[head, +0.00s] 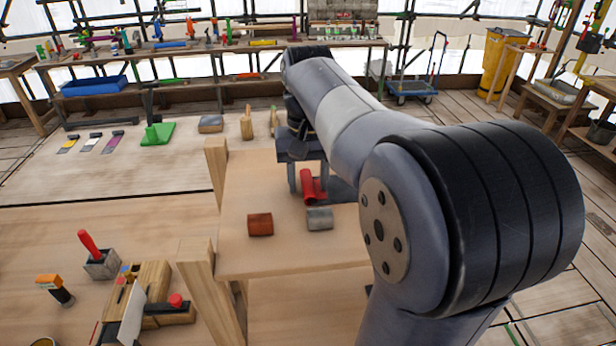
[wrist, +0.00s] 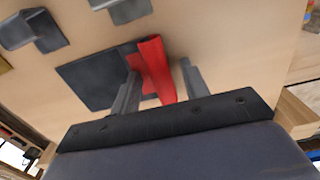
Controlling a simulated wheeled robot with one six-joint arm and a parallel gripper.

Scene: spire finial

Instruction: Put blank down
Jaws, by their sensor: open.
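A red angled piece (head: 309,188), which may be the blank, lies at the dark flat plate (head: 343,190) on the wooden table. In the wrist view the red piece (wrist: 160,72) overlaps the edge of the dark plate (wrist: 88,78). My gripper (head: 307,177) points down over it. In the wrist view my gripper (wrist: 159,72) is open, with its fingers apart on either side of the red piece. A gap shows at the right finger; contact at the left finger cannot be told.
A rust-red block (head: 260,224) and a grey block (head: 320,218) sit near the table's (head: 285,258) front edge. Bare wood lies left of my gripper. A lower bench at left holds a wooden fixture (head: 150,285) and a red-handled tool (head: 89,243).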

